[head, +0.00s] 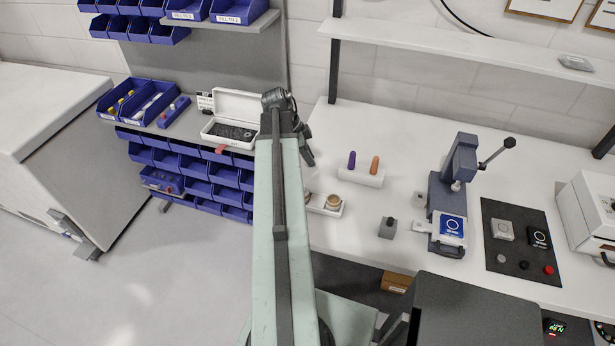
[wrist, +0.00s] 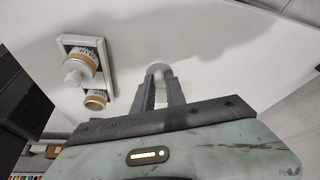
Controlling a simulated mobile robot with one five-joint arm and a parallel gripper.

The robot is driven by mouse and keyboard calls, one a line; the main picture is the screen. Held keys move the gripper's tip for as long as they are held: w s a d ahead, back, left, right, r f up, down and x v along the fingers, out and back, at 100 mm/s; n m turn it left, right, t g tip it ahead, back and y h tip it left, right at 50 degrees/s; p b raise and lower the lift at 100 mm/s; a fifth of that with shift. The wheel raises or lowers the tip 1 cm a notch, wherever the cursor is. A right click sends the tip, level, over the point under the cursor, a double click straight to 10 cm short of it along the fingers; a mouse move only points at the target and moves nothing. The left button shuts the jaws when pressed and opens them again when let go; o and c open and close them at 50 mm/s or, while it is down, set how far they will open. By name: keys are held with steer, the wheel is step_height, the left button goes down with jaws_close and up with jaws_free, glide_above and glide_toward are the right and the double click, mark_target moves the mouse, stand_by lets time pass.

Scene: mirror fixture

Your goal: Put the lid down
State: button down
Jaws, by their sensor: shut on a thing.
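In the wrist view my gripper (wrist: 160,88) is shut on a small white rounded thing, the lid (wrist: 158,69), which shows at the fingertips above the white table top. How much of the lid lies between the fingers is hidden. A white tray (wrist: 111,88) to the left carries two pots with gold bands: one pot (wrist: 80,60) with a pale knob-like part, and a second pot (wrist: 96,98). The lid is apart from both. In the head view the tray (head: 326,212) is partly behind my arm, and the gripper's fingers are hidden.
On the white table (head: 405,150) stand a holder (head: 357,178) with a purple and an orange peg, a small grey block (head: 387,228) and a blue-grey press (head: 450,190). A black mat (head: 515,240) lies at the right. Blue bins (head: 190,165) are left of my arm.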

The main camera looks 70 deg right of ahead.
step_height(320, 180, down, 5)
steer(key=b, duration=0.3)
steer(key=shift+r+b, duration=0.2)
steer(key=shift+b, duration=0.15)
steer(key=shift+r, duration=0.25)
steer(key=shift+f, duration=0.2)
steer(key=c, duration=1.4)
jaws_free()
steer(key=shift+o, duration=0.2)
steer(key=shift+r, duration=0.15)
steer(key=shift+r+p, duration=0.3)
steer(key=shift+p, duration=0.2)
steer(key=p+v, duration=1)
steer(key=v, duration=0.1)
steer(key=shift+w+r+p, duration=0.2)
steer(key=shift+w+p, duration=0.05)
steer(key=shift+p, duration=0.05)
steer(key=shift+a, duration=0.1)
